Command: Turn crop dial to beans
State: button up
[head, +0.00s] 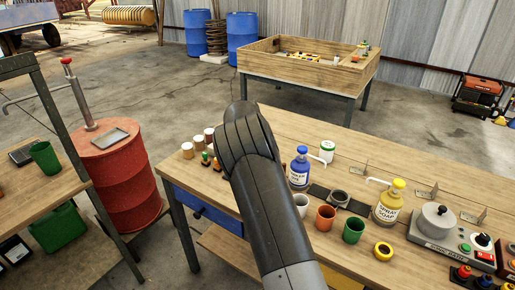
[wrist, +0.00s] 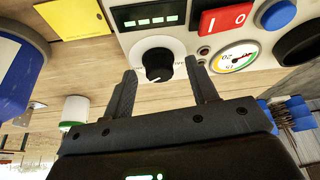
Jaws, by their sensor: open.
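In the head view my arm hides the gripper, and I cannot make out this dial there.
The panel also bears a green-lit display (wrist: 150,20), a red rocker switch (wrist: 227,18), a blue button (wrist: 277,13) and a gauge (wrist: 234,57). In the head view a blue bottle (head: 300,170), a yellow bottle (head: 389,205) and cups crowd the workbench (head: 285,122).

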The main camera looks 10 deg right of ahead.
jog(key=v, duration=1)
jog(key=shift+s+r, duration=0.15)
jog(key=shift+r, duration=0.2)
jog(key=s+r+n+y, duration=0.1)
jog(key=s+r, duration=0.3)
jog(key=s, duration=0.5)
jog(key=s+d+r+n+t+y, duration=0.1)
jog(key=s+r, duration=0.3)
jog(key=s, duration=0.4)
jog(key=s+r+n+y, duration=0.1)
jog(key=s+r, duration=0.4)
jog(key=s, duration=0.4)
jog(key=s+a+f+n, duration=0.1)
jog(key=s+f+n, duration=0.1)
jog(key=s, duration=0.9)
jog(key=s+a+f+n+t, duration=0.1)
jog(key=s+f+n, duration=0.1)
jog(key=s, duration=0.9)
jog(key=shift+s+a+f, duration=0.35)
jog(key=shift+s+f, duration=0.05)
